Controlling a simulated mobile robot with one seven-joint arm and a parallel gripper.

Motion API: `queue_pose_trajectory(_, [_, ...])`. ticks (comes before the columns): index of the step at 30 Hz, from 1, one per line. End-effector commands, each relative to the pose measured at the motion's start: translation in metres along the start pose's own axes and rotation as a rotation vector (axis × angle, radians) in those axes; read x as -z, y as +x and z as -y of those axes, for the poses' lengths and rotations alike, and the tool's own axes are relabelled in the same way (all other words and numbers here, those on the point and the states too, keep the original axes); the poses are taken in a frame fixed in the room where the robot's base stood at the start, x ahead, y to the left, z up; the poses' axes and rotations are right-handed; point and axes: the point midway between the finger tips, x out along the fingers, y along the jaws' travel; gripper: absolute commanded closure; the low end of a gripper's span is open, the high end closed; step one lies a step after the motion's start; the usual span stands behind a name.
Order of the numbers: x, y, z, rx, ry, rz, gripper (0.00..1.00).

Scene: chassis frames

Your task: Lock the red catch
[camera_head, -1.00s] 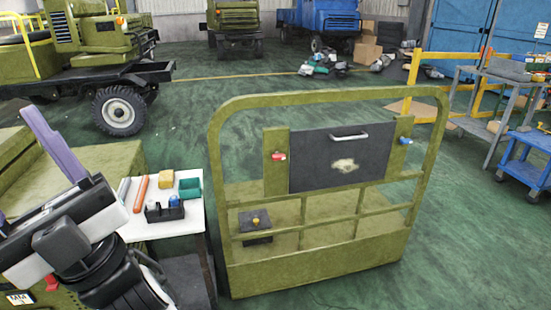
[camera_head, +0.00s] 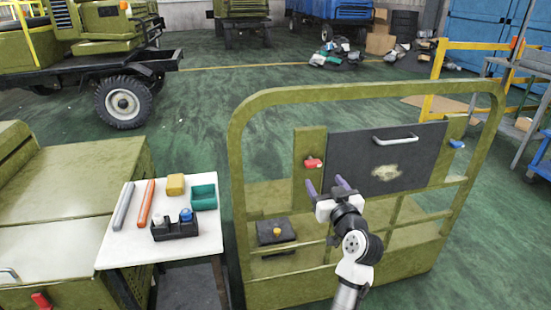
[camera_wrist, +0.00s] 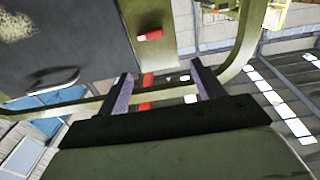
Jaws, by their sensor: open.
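The red catch (camera_head: 313,164) sits on the olive upright left of the dark panel (camera_head: 360,160), which has a pale handle (camera_head: 396,139). In the wrist view the red catch (camera_wrist: 150,36) shows above the gap between my fingers. My gripper (camera_head: 327,184) is open and empty, its two purple fingers apart, below and slightly right of the red catch in the head view. No contact with the catch shows. In the wrist view my gripper (camera_wrist: 160,75) has nothing between its fingers. A blue catch (camera_head: 457,144) is on the upright right of the panel.
An olive tubular frame (camera_head: 238,190) surrounds the panel, with bars below it. A dark box with a yellow knob (camera_head: 277,232) sits in its lower left. Green floor lies behind.

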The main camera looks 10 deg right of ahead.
Motion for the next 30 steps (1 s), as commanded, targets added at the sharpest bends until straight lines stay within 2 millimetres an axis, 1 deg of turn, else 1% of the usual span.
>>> queue_pose_trajectory(1, [-0.008,-0.007,-0.013,-0.013,0.008,0.014,0.33])
queue_pose_trajectory(3, [-0.013,-0.011,-0.021,-0.015,0.014,0.026,0.33])
queue_pose_trajectory(5, [-0.014,-0.010,-0.024,-0.016,0.015,0.029,0.33])
queue_pose_trajectory(7, [-0.014,-0.004,-0.024,-0.014,0.016,0.030,0.33])
queue_pose_trajectory(11, [-0.012,0.017,-0.023,-0.014,0.015,0.029,0.33])
queue_pose_trajectory(15, [-0.013,0.048,-0.023,-0.013,0.015,0.030,0.33])
queue_pose_trajectory(21, [-0.014,0.089,-0.024,-0.014,0.015,0.029,0.33])
queue_pose_trajectory(25, [-0.016,0.108,-0.024,-0.015,0.015,0.029,0.33])
queue_pose_trajectory(30, [-0.017,0.122,-0.024,-0.015,0.015,0.029,0.33])
